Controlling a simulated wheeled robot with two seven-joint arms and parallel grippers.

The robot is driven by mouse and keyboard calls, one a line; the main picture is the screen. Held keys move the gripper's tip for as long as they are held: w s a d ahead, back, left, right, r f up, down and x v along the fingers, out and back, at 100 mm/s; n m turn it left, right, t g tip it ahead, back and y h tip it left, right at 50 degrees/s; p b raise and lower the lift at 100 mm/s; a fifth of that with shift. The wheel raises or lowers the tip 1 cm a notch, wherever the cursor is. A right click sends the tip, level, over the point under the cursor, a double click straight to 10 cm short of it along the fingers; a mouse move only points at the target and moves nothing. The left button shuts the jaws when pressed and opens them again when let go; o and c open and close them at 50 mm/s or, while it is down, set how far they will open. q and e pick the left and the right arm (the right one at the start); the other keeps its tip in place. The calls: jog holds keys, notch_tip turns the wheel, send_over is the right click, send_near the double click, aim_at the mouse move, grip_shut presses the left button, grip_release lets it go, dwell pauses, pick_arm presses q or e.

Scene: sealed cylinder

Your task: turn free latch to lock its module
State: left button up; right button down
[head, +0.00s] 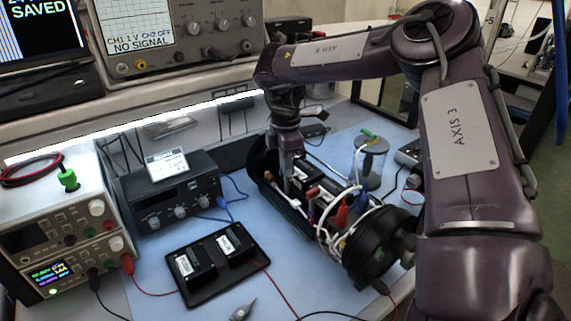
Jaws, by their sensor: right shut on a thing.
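An opened cylinder assembly lies on the blue mat (150,285), with a black round end cap (378,248) at its near right end and another dark end at its far left. Inside its frame sit black modules (306,170) with white labels, among white cables and red and blue parts. My right gripper (287,188) points down into the frame at the far left end, beside the modules. It is shut on a small part there, apparently the latch, which the fingers mostly hide; its angle cannot be told. My left gripper is not in view.
A black tray (233,274) with two labelled modules lies left of the cylinder. A clear jar (370,160) stands behind it. Power supplies (62,235) and a black instrument (172,195) stand at left. Red and black leads cross the mat in front.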

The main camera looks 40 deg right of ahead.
jog(key=n, duration=0.3)
jog(key=shift+n, duration=0.3)
jog(key=c, duration=1.5)
grip_release()
jog(key=shift+r, duration=0.15)
notch_tip(320, 180, up, 8)
jog(key=shift+f, duration=0.2)
